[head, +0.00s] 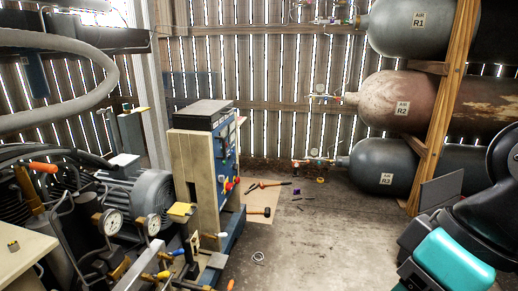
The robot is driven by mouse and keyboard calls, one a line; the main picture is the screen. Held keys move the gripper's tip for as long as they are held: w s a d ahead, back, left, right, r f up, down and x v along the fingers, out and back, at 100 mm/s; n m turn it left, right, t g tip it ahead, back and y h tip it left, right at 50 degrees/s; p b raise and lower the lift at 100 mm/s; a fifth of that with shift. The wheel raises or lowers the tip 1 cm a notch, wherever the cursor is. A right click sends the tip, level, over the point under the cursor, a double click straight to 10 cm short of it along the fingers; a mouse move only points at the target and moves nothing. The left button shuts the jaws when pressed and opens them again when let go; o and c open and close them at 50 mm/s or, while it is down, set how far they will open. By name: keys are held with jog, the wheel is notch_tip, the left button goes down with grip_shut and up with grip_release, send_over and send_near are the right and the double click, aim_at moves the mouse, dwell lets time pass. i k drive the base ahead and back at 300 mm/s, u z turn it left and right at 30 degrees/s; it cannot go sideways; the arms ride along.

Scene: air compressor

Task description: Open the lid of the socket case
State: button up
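I cannot pick out the socket case with certainty. A flat black box-like thing (203,113) lies on top of the beige and blue control cabinet (197,170); it looks closed, but I cannot tell if it is the case. A dark grey flat panel (441,191) stands tilted on the floor at the right, partly hidden behind my black and teal arm. What lies behind my arm there is hidden. My gripper is not in view; only arm links show at the lower right.
Grey compressor machinery with gauges (112,222) and a motor (140,200) fills the left. Hand tools, including a hammer (257,211), lie on and around a floor sheet by the cabinet. Tanks (385,167) on a wooden rack stand back right. The middle floor is largely clear.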

aim_at(214, 109)
jog(key=u, duration=0.05)
jog(key=i, duration=2.3)
jog(key=u, duration=0.8)
